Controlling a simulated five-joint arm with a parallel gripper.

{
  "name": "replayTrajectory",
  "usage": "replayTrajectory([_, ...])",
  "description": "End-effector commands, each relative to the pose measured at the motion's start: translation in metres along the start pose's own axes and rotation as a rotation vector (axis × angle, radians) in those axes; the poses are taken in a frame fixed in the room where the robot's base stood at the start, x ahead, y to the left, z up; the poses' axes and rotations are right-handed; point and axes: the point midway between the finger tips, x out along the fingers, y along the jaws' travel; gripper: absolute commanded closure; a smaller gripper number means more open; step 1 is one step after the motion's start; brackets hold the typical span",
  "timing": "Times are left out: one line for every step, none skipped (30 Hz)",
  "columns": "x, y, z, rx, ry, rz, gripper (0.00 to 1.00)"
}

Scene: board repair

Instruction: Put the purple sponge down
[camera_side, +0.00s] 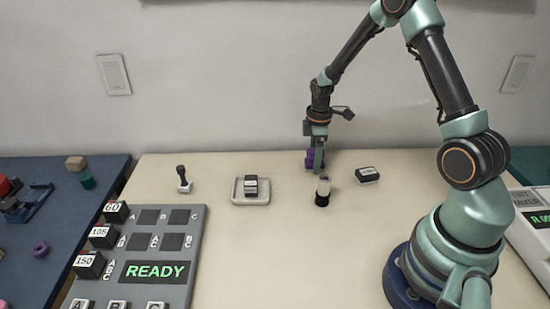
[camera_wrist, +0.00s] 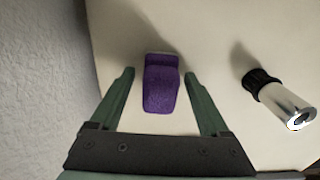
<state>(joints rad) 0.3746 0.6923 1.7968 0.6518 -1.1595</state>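The purple sponge (camera_side: 309,159) is on the pale table near the back wall, partly hidden by my gripper (camera_side: 317,167) in the side view. In the wrist view the purple sponge (camera_wrist: 161,88) lies between the two green fingers of my gripper (camera_wrist: 159,75). The fingers are apart, with pale table showing on both sides of the sponge. Neither finger appears to touch it. The sponge seems to rest on the table, though its underside is hidden.
A black-and-white block (camera_side: 367,175) lies to the right. A tray (camera_side: 237,197) holding a block and a black stamp (camera_side: 183,178) are left.

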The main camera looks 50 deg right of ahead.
Motion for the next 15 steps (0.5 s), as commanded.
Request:
replayTrajectory([0.0, 0.0, 0.0, 0.0, 0.0, 0.0, 0.21])
replayTrajectory([0.0, 0.0, 0.0, 0.0, 0.0, 0.0, 0.21])
replayTrajectory([0.0, 0.0, 0.0, 0.0, 0.0, 0.0, 0.21])
replayTrajectory([0.0, 0.0, 0.0, 0.0, 0.0, 0.0, 0.21])
replayTrajectory([0.0, 0.0, 0.0, 0.0, 0.0, 0.0, 0.21])
replayTrajectory([0.0, 0.0, 0.0, 0.0, 0.0, 0.0, 0.21])
replayTrajectory([0.0, 0.0, 0.0, 0.0, 0.0, 0.0, 0.21])
replayTrajectory([-0.001, 0.0, 0.0, 0.0, 0.0, 0.0, 0.21])
replayTrajectory([-0.002, 0.0, 0.0, 0.0, 0.0, 0.001, 0.21])
replayTrajectory([-0.004, 0.0, 0.0, 0.0, 0.0, 0.001, 0.21])
replayTrajectory([-0.007, 0.0, 0.0, 0.0, 0.001, 0.002, 0.21])
replayTrajectory([-0.011, 0.001, 0.0, 0.0, 0.001, 0.002, 0.21])
replayTrajectory([-0.015, 0.001, 0.0, 0.0, 0.001, 0.003, 0.21])
replayTrajectory([-0.019, 0.001, -0.001, 0.0, 0.002, 0.004, 0.21])
replayTrajectory([-0.026, 0.001, 0.0, 0.0, 0.002, 0.004, 0.21])
